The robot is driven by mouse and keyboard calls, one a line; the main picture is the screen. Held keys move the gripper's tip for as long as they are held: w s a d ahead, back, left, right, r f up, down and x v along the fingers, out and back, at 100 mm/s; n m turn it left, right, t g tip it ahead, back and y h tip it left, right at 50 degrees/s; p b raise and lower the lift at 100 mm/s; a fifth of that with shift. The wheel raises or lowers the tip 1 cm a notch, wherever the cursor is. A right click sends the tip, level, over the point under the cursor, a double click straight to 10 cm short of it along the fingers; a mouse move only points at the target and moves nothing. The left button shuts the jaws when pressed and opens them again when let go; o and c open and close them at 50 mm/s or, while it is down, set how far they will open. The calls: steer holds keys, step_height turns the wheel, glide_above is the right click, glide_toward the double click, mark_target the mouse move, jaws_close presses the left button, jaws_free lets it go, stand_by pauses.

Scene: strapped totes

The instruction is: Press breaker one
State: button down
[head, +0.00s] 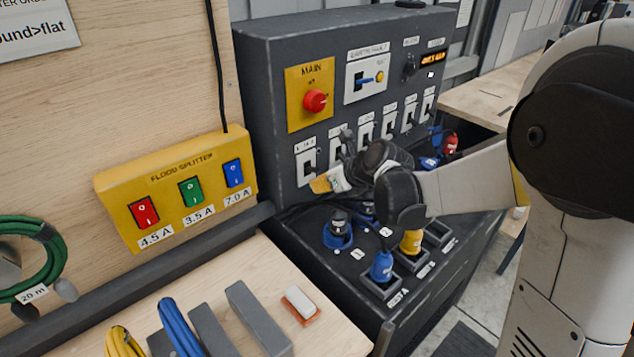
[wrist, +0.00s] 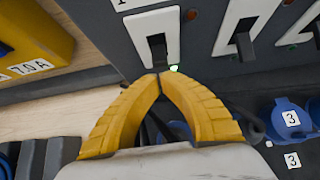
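Breaker one appears to be the leftmost switch (head: 306,165) in the row on the dark panel; its label is too small to read surely. In the wrist view it is a white plate with a black lever (wrist: 157,48). My gripper (head: 319,185) is in front of the panel, just below this breaker. In the wrist view my gripper's yellow fingertips (wrist: 160,76) meet with nothing seen between them. The tips are at the lower edge of the plate, just under the lever. I cannot tell whether they touch it.
More breakers (head: 365,131) run to the right. The red MAIN knob (head: 316,101) and the earth fault switch (head: 367,78) are above. A yellow flood splitter box (head: 175,190) is at left. Blue and yellow plugs (head: 381,266) stand on the ledge below.

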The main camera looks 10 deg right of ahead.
steer(key=shift+r+p, duration=0.45)
steer(key=shift+r, duration=0.35)
